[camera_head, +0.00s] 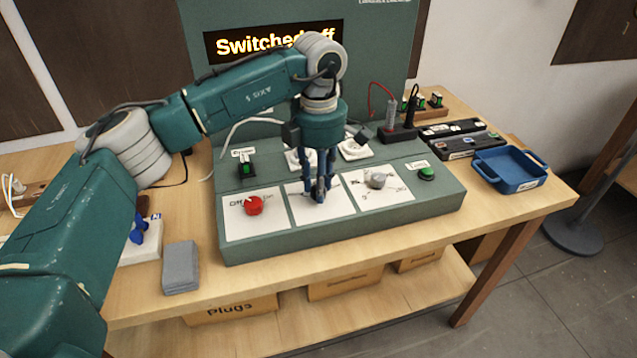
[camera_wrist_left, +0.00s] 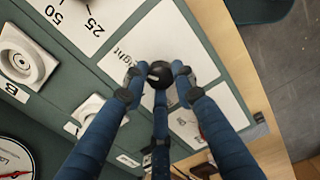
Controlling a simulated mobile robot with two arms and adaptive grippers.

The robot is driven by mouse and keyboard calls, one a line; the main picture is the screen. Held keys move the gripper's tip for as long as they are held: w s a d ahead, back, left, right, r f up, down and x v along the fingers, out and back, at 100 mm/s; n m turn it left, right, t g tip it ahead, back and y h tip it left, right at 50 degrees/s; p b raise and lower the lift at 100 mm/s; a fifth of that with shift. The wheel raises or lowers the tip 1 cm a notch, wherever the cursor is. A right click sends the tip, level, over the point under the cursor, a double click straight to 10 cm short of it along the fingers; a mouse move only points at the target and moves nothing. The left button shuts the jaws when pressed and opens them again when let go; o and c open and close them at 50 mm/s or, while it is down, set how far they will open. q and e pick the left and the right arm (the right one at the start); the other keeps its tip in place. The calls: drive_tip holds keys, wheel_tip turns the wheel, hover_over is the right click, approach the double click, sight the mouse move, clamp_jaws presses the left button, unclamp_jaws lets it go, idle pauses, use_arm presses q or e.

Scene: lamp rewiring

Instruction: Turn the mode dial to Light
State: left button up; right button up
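The left gripper (camera_head: 319,190) points down over the middle white plate (camera_head: 303,215) of the green console. In the left wrist view its three fingers (camera_wrist_left: 158,80) stand around a black dial knob (camera_wrist_left: 160,73). The fingertips are very close to the knob; I cannot tell whether they press on it. The word "Light" (camera_wrist_left: 127,47) is printed on the plate beside the knob, partly hidden by a finger. In the head view the gripper hides the knob. The display (camera_head: 250,42) reads "Switched off", partly covered by my arm. The right gripper is not in view.
A red dial (camera_head: 253,205) sits on the left plate and a grey dial (camera_head: 376,180) on the right plate. A green button (camera_head: 427,174) is at the console's right. A blue tray (camera_head: 510,170) stands farther right. A grey block (camera_head: 180,268) lies left of the console.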

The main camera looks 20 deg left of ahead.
use_arm(q)
drive_tip(key=o, duration=0.3)
drive_tip(key=shift+r, duration=0.15)
drive_tip(key=shift+o, duration=0.2)
wheel_tip(320, 180, up, 12)
idle(0.6)
